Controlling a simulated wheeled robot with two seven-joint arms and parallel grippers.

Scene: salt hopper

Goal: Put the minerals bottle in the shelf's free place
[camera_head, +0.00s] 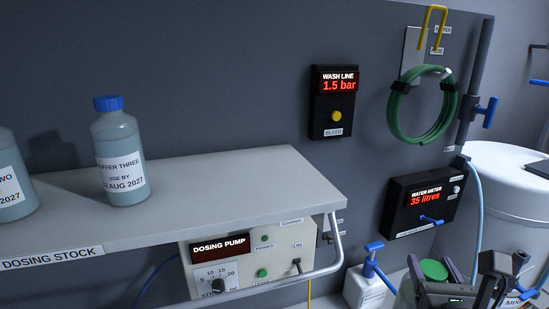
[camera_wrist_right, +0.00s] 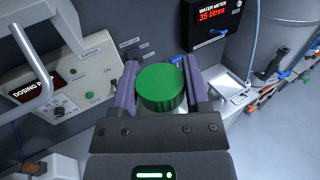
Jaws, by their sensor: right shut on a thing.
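My right gripper (camera_head: 436,277) is low at the right of the head view, below and to the right of the shelf. It is shut on a bottle with a green cap (camera_head: 433,269). The right wrist view shows the green cap (camera_wrist_right: 160,87) between the purple fingers (camera_wrist_right: 160,88); the bottle's body and label are hidden, so I cannot read whether it is the minerals bottle. The shelf (camera_head: 250,190), labelled DOSING STOCK, holds the blue-capped Buffer Three bottle (camera_head: 120,160) and a partly cut-off bottle (camera_head: 12,180) to its left. The shelf's right part is bare. My left gripper is not in view.
A metal rail (camera_head: 337,245) curves around the shelf's right end. The dosing pump (camera_head: 250,265) is under the shelf. The water meter (camera_head: 420,203) and wash line box (camera_head: 334,102) are on the wall. A white container with a blue tap (camera_head: 366,288) stands beside my right gripper.

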